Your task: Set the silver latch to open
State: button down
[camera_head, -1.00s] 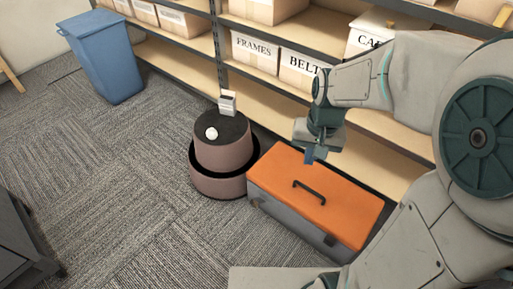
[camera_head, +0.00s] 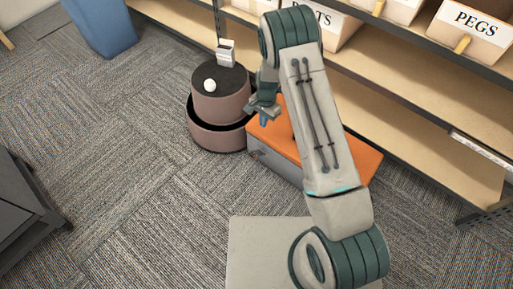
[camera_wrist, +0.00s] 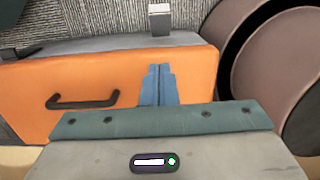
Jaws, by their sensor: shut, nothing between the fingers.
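The toolbox has an orange lid (camera_head: 343,150) and a grey body (camera_head: 276,163). It also shows in the wrist view (camera_wrist: 190,75), with its black handle (camera_wrist: 82,102) left of my fingers. The silver latch (camera_wrist: 159,20) is at the grey front edge, at the top of the wrist view, beyond my fingertips. Its setting cannot be told. My gripper (camera_head: 263,121) is over the lid's left end, its blue fingers (camera_wrist: 159,70) shut and empty, apart from the latch. My arm hides the handle and much of the box in the head view.
A round brown two-tier stand (camera_head: 218,140) with a white ball (camera_head: 210,86) and a small box (camera_head: 226,54) stands close left of the toolbox. Shelving (camera_head: 410,135) runs behind. A blue bin (camera_head: 102,28) is at far left. Carpet in front is clear.

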notch_tip(320, 180, down, 2)
jog(key=b, duration=0.4)
send_over(254, 154)
jog(key=w+d, duration=0.3)
jog(key=f, duration=1.1)
jog(key=shift+w+a, duration=0.15)
jog(key=shift+a, duration=0.05)
jog(key=shift+s+a+f+b, duration=0.45)
jog(key=shift+s+a+f, duration=0.2)
jog(key=shift+s, duration=0.1)
jog(key=shift+s+a+f, duration=0.25)
jog(key=shift+s+f, duration=0.05)
jog(key=shift+s, duration=0.1)
jog(key=shift+s+a+f, duration=0.45)
jog(key=shift+s+a, duration=0.05)
jog(key=shift+s, duration=0.1)
jog(key=shift+w+d+r, duration=0.1)
jog(key=shift+w+d, duration=0.05)
